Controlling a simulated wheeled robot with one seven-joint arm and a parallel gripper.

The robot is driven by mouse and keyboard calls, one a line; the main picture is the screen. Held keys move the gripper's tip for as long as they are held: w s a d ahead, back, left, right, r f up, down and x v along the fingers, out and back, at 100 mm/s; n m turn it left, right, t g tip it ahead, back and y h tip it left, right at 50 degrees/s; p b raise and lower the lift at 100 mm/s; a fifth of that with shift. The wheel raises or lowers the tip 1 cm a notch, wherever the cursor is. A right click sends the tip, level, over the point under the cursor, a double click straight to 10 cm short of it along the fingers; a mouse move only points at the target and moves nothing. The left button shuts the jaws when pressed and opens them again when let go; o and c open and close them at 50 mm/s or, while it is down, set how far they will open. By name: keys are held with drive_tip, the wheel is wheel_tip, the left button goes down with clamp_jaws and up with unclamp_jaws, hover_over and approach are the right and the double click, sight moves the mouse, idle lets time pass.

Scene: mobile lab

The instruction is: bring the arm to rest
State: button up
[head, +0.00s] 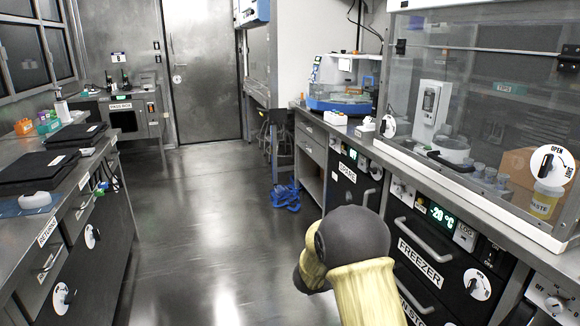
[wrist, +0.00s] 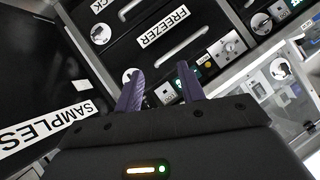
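My arm (head: 362,270) shows at the bottom centre-right of the head view, a dark rounded joint with cream-coloured covering, in front of the freezer fronts. My gripper is out of sight in the head view. In the wrist view my gripper (wrist: 160,69) has its two dark ribbed fingers apart, with nothing between them. Beyond the fingers is the black freezer front (wrist: 160,45) with its label and metal handles, tilted in the picture. The gap from fingers to freezer is hard to judge.
The left bench (head: 62,205) and the right-hand bench with a glass-fronted hood (head: 470,95) border a clear floor aisle (head: 205,230). A blue object (head: 286,197) lies on the floor by the right bench. A closed door (head: 203,70) is at the back. A SAMPLES panel (wrist: 45,75) shows left in the wrist view.

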drive_tip(key=s+a+r+n+y, duration=0.5)
drive_tip(key=s+n+y, duration=0.4)
drive_tip(key=n, duration=0.1)
drive_tip(key=s+d+n+g, duration=0.2)
drive_tip(key=s+n+g, duration=0.35)
drive_tip(key=s, duration=1.55)
wheel_tip(320, 180, up, 36)
drive_tip(key=p, duration=3.6)
drive_tip(key=shift+w+f, duration=0.25)
drive_tip(key=shift+w, duration=0.15)
drive_tip(key=shift+n+t, duration=0.25)
drive_tip(key=shift+f, duration=0.1)
